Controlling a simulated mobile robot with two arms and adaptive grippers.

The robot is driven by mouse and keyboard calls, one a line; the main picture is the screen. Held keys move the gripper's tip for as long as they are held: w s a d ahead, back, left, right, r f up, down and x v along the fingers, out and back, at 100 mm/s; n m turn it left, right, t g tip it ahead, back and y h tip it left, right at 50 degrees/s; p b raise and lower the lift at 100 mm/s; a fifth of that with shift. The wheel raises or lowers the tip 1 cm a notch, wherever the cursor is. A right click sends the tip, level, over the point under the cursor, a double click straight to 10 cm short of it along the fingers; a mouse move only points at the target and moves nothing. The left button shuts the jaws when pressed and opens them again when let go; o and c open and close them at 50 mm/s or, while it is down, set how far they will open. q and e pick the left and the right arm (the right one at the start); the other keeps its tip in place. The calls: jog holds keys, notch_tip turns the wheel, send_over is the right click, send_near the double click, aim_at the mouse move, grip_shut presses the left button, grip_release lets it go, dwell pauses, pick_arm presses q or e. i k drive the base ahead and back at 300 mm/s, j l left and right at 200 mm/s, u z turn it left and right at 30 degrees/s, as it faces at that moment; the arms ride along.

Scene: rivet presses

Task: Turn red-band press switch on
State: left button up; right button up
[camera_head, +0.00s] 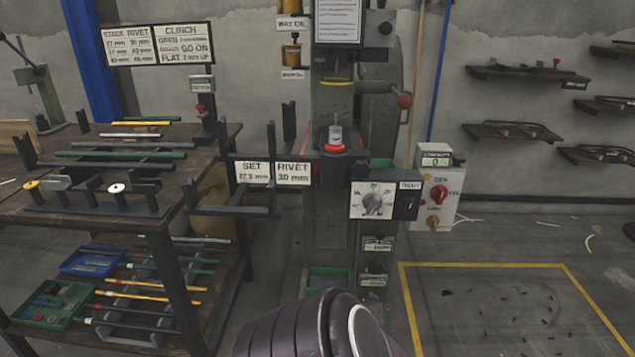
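The press (335,115) stands at the centre, a tall grey machine with a red ring (334,148) around its lower die. A yellow band shows higher up, below its head. To its right is a pale control box (430,214) with a red knob (438,194); lettering that looks like OFF is above it, and I cannot tell the knob's setting. A brass-coloured knob (433,222) sits lower on the box. A dial panel (374,200) with a dark switch plate (406,201) is on the press front. Neither gripper is in view.
A dark part of my own arm rises at bottom centre. A workbench (190,160) with rods and trays fills the left. A support rack beside the press carries SET and RIVET signs (293,173). A yellow floor outline (480,265) is at lower right; wall shelves (510,132) hang above.

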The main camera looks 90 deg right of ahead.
aim_at(438, 193)
jog(key=z, duration=3.5)
